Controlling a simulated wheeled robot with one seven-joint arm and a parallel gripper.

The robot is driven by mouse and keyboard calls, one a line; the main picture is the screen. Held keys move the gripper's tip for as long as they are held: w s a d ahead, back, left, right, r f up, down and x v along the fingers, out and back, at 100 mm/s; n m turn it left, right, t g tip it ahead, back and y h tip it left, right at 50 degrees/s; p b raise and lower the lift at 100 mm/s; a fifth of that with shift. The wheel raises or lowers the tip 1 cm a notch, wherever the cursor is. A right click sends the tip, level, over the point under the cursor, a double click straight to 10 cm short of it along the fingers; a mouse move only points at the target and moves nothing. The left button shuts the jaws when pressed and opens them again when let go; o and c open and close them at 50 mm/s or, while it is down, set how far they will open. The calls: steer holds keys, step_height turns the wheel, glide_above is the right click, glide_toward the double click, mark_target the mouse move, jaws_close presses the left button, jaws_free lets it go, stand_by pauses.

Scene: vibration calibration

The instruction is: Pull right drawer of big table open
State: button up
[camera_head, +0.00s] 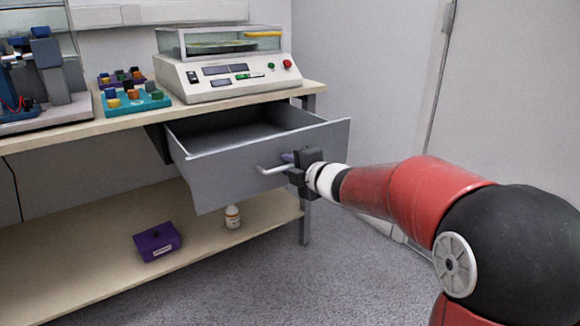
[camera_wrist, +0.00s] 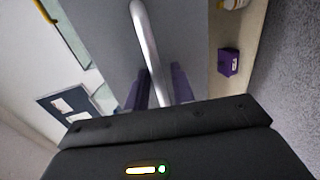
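The right drawer (camera_head: 245,160) is a grey box under the table's right end, pulled well out, with its empty inside showing. Its silver bar handle (camera_head: 265,169) is on the front panel, and it also shows in the wrist view (camera_wrist: 147,38). My gripper (camera_head: 290,163) is at the right part of the handle. The contact is partly hidden by the gripper body. The big table (camera_head: 75,132) has a light wooden top.
A white instrument (camera_head: 225,80) stands on the table above the drawer. A teal tray (camera_head: 133,106) of coloured pieces is left of it. A purple box (camera_head: 157,240) and white bottle (camera_head: 233,217) are on the lower shelf. Open carpet (camera_head: 330,285) lies in front.

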steer(key=v, duration=0.8)
steer(key=shift+p, duration=0.35)
steer(key=s+d+r+m+h+p, duration=0.3)
steer(key=s+d+m+h, duration=0.8)
steer(key=m, duration=0.4)
steer(key=s+f+m+g+y, duration=0.1)
steer(key=s+f+m+g, duration=0.2)
steer(key=s, duration=0.6)
steer(key=s+f+m+g+y+p, duration=0.1)
steer(key=s+f+m+g, duration=0.3)
steer(key=s, duration=0.6)
steer(key=m, duration=0.2)
steer(key=shift+a+f+m+p, duration=0.3)
steer(key=shift+f+m, duration=0.05)
steer(key=shift+m, duration=0.05)
